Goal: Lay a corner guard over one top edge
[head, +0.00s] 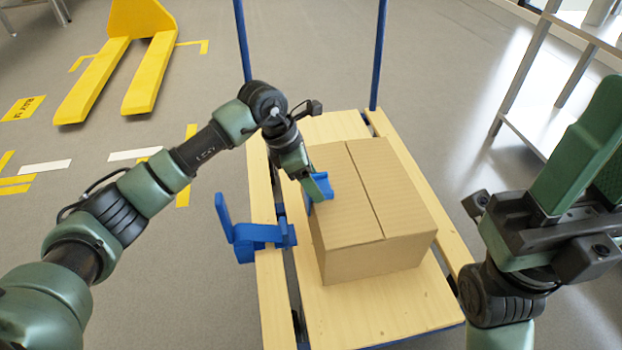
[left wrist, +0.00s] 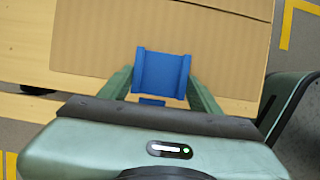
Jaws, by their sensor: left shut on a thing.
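A closed cardboard box (head: 370,215) sits on the wooden deck of a cart, and its top also fills much of the left wrist view (left wrist: 95,45). My left gripper (head: 318,188) is at the box's left top edge. It is shut on a blue corner guard (left wrist: 162,74), which also shows in the head view (head: 325,186). The guard lies at the edge, partly over the box top; whether it rests fully on the cardboard I cannot tell. My right gripper (head: 572,215) is raised at the right, away from the box; its fingers overlap in view, so its opening is unclear.
The cart deck (head: 375,308) has blue posts at its far end. A blue bracket-like holder (head: 255,238) is on its left side. A yellow pallet jack (head: 135,55) stands at the far left. A metal shelf (head: 545,75) is at the right. The deck before the box is clear.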

